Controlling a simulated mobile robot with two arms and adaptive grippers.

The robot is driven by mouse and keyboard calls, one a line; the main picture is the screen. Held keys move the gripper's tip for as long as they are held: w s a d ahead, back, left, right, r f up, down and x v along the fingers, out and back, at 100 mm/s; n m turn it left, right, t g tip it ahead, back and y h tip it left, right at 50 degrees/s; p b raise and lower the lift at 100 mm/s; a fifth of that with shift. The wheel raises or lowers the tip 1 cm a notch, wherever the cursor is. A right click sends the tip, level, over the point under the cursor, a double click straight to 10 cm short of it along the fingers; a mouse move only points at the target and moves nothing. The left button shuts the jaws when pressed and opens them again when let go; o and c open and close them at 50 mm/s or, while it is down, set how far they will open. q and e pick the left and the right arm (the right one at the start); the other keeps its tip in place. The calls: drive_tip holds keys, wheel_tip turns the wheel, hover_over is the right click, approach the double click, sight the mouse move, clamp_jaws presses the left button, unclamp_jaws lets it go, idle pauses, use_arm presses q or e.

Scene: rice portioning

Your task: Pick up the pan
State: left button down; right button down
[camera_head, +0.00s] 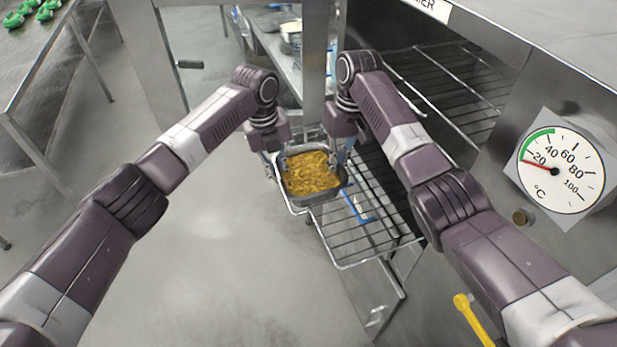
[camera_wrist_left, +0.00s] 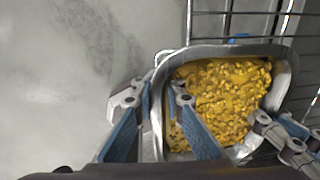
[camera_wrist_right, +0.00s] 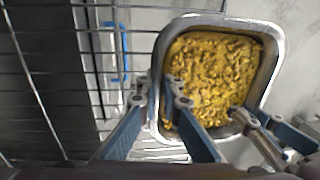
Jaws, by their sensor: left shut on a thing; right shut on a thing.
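A metal pan (camera_head: 314,199) full of yellow-brown food (camera_head: 311,176) sits at the left end of a wire rack, in the middle of the head view. My left gripper (camera_head: 275,163) is shut on the pan's left wall, with one finger outside and one inside; the pan also shows in the left wrist view (camera_wrist_left: 225,50). My right gripper (camera_head: 339,160) is shut on the opposite wall in the same way, and the pan shows in the right wrist view (camera_wrist_right: 272,70). The pan looks roughly level. I cannot tell whether its bottom touches the rack.
The wire rack (camera_head: 372,238) with a blue-handled part (camera_head: 357,214) extends to the right of the pan. A steel cabinet with a temperature dial (camera_head: 561,170) and a yellow handle (camera_head: 473,318) stands at the right. A steel post (camera_head: 316,50) rises behind. Open floor (camera_head: 200,240) lies left.

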use_arm(q)
drive_tip(key=shift+d, duration=0.25)
use_arm(e)
drive_tip(key=shift+a+r, duration=0.15)
drive_tip(key=shift+a, duration=0.25)
